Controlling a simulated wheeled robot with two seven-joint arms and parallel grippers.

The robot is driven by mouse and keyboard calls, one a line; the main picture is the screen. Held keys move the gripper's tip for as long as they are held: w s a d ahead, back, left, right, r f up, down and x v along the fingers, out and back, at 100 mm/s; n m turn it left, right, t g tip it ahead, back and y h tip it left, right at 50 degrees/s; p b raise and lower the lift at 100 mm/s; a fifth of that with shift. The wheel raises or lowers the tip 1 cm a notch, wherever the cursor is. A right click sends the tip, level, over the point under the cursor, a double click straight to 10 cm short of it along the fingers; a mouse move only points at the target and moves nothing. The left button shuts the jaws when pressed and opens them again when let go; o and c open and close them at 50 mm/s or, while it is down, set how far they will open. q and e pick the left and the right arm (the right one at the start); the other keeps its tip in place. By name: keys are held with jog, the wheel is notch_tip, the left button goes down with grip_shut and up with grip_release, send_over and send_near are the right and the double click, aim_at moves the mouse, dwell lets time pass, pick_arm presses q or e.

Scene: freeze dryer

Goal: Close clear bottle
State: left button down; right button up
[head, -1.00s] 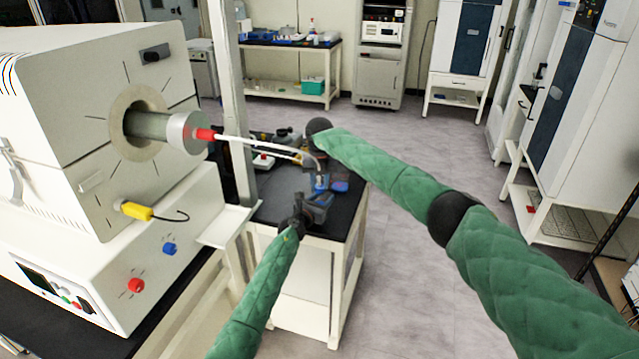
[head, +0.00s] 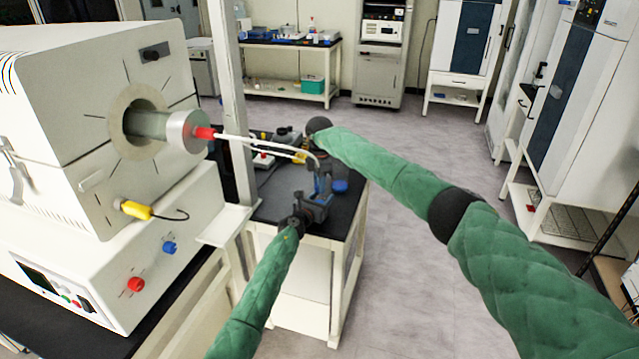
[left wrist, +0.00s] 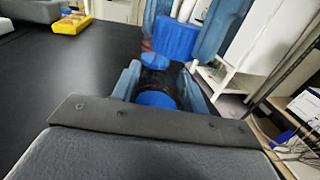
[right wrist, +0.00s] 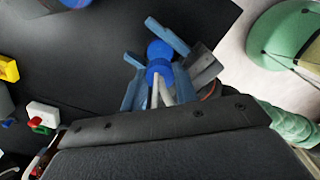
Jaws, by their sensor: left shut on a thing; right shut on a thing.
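My left gripper (left wrist: 158,92) is shut on the clear bottle (left wrist: 156,78); only a dark, see-through part shows, with a blue round piece (left wrist: 157,99) between the fingers. My right gripper (right wrist: 160,88) is shut on a blue cap (right wrist: 158,71) with white tubes (right wrist: 164,92) at its near side. Another blue round part (right wrist: 160,50) lies just beyond the cap, near the left fingers. In the head view my left gripper (head: 316,207) and right gripper (head: 323,175) are close together above the black bench. Whether cap and bottle touch is hidden.
White tubes (head: 262,146) run from the red fitting of the furnace (head: 60,110) towards my right gripper. A yellow block (right wrist: 8,69) and a white-and-red item (right wrist: 42,116) lie on the black bench top (right wrist: 90,75). Its front and left have bare room.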

jog(key=m, duration=0.5)
jog(key=shift+m, duration=0.3)
jog(key=m, duration=0.6)
jog(key=shift+m, duration=0.3)
jog(key=o, duration=1)
jog(key=shift+r, duration=2.25)
jog(key=shift+c, duration=0.2)
